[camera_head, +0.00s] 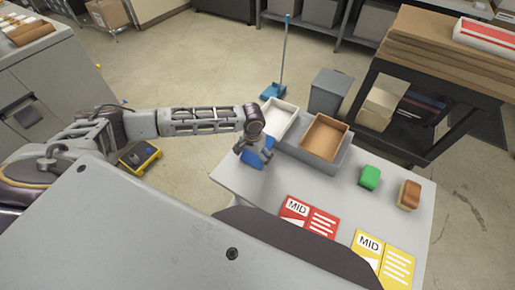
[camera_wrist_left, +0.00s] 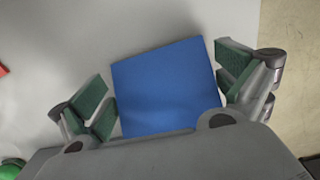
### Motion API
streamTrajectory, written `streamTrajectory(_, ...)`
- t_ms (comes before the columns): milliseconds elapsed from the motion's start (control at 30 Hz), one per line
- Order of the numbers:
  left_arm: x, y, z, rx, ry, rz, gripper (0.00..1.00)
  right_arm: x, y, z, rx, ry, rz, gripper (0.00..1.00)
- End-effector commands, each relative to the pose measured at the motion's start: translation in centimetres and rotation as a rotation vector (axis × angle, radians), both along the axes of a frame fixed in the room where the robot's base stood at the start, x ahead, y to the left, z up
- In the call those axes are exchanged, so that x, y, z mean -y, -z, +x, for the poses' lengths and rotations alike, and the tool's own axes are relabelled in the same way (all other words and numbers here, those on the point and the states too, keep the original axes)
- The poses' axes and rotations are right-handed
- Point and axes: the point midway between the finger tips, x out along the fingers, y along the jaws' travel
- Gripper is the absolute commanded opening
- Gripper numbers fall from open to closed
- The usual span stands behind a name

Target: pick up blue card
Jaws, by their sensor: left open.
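The blue card (camera_head: 252,160) lies on the grey table (camera_head: 240,182) near its left edge, partly hidden under my left gripper (camera_head: 262,154). In the left wrist view the blue card (camera_wrist_left: 165,88) lies flat and slightly turned between the open fingers of my left gripper (camera_wrist_left: 168,90). The green-padded fingers stand on either side of the card, and the left fingers come close to its edge. I cannot tell if they touch it. The card's near edge is hidden by the gripper body. My right gripper is not in view.
A red card (camera_head: 307,216) and a yellow card (camera_head: 383,259) lie on the table's front part. A green block (camera_head: 370,177) and a brown sponge-like block (camera_head: 408,195) sit at the right. A white tray (camera_head: 280,121) and a brown bin (camera_head: 325,137) stand behind the gripper.

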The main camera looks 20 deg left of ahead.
Motion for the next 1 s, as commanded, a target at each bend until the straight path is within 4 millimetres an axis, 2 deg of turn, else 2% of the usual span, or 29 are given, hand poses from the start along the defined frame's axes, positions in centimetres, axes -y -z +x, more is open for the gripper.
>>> streamTrajectory(833,-0.03,0.28,-0.02,0.0,0.0,0.001,1.0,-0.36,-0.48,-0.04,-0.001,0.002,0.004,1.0)
streamTrajectory(1000,-0.02,0.27,-0.02,0.0,0.0,0.001,0.78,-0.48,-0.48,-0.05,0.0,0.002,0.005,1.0)
